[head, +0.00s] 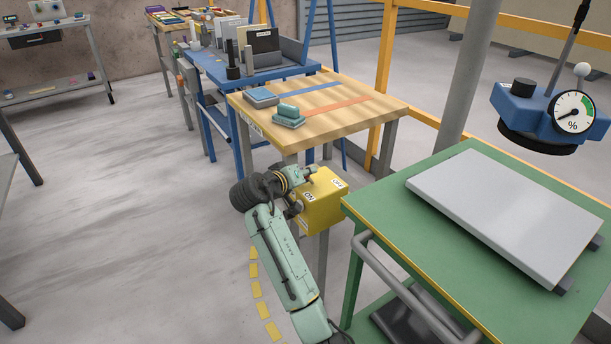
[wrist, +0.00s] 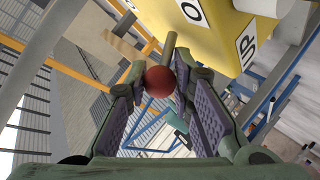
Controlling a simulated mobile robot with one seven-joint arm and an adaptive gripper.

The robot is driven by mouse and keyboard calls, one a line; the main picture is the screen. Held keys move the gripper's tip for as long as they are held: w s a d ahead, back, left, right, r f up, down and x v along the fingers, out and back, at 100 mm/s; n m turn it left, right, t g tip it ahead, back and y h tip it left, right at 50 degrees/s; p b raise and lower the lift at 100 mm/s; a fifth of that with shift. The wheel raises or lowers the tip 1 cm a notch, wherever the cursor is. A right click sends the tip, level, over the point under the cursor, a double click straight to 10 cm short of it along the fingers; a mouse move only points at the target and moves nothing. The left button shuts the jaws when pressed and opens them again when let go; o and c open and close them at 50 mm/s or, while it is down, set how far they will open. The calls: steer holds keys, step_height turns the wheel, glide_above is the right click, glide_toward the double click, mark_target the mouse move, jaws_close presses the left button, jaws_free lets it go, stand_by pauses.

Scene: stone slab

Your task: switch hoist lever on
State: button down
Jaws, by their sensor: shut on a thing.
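The yellow hoist switch box (head: 322,212) is mounted by the wooden-topped table's front leg, with ON and OFF labels on its faces. In the wrist view the yellow box (wrist: 215,32) fills the upper right, with part of a letter label and an UP label. The hoist lever has a grey stem (wrist: 170,47) and a red ball knob (wrist: 159,80). My gripper (head: 304,176) is at the box's upper left side. In the wrist view my gripper (wrist: 158,84) is shut on the knob, with one finger on each side.
A grey slab (head: 505,215) lies on a green cart (head: 405,205) with a grey rail handle (head: 405,290). A blue lifter with a gauge (head: 540,115) hangs above it. The floor to the left is clear.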

steer(key=c, duration=1.4)
jaws_free()
steer(key=shift+o, duration=0.2)
steer(key=shift+r, duration=0.1)
